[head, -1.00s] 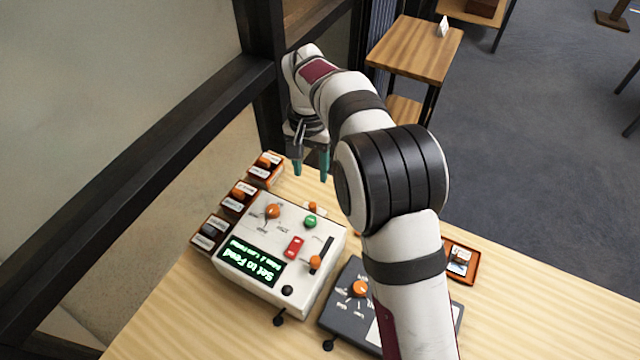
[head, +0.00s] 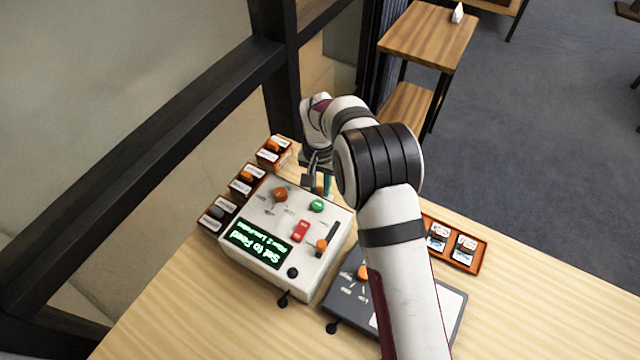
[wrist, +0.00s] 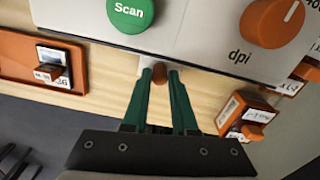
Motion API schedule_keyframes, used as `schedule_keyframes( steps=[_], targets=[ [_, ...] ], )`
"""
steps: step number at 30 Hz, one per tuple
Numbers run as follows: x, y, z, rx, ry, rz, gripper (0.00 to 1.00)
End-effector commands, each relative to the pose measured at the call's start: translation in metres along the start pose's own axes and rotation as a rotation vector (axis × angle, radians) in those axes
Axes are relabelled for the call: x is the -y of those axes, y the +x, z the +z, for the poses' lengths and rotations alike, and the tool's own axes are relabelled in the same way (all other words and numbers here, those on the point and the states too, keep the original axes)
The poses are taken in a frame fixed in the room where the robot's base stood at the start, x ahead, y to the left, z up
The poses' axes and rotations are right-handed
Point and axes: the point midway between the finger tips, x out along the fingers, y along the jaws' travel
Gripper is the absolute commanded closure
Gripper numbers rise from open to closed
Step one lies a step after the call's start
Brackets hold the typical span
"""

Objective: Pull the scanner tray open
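The scanner (head: 330,252) is a white box with a lit display, an orange dial, a red switch and a green Scan button (head: 317,206). The button also shows in the wrist view (wrist: 130,12). A small orange-brown knob (wrist: 159,75) sticks out below the scanner's edge on the Scan button side; the tray behind it is hidden. My gripper (wrist: 160,78) has its two green fingers either side of this knob, which fills the gap between the tips. In the head view my gripper (head: 318,184) is low at the scanner's far edge.
Small labelled orange and dark boxes (head: 246,181) line the scanner's left side. A dark grey device (head: 350,297) stands to its right, partly behind my arm. An orange tray with two cards (head: 481,262) lies farther right. The wooden table's front is clear.

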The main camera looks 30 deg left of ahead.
Motion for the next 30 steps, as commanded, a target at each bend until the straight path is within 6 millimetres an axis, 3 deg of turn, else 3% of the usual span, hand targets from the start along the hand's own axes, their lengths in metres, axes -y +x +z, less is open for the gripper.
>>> schedule_keyframes(
  steps=[1, 4, 30],
  targets=[
    [0.0, -0.0001, 0.0, 0.0, 0.0, 0.0, 0.85],
    [0.0001, -0.0002, 0.0, 0.0, 0.0, 0.0, 1.0],
    [0.0007, -0.0008, -0.0001, -0.001, 0.0, -0.002, 1.0]
  ],
)
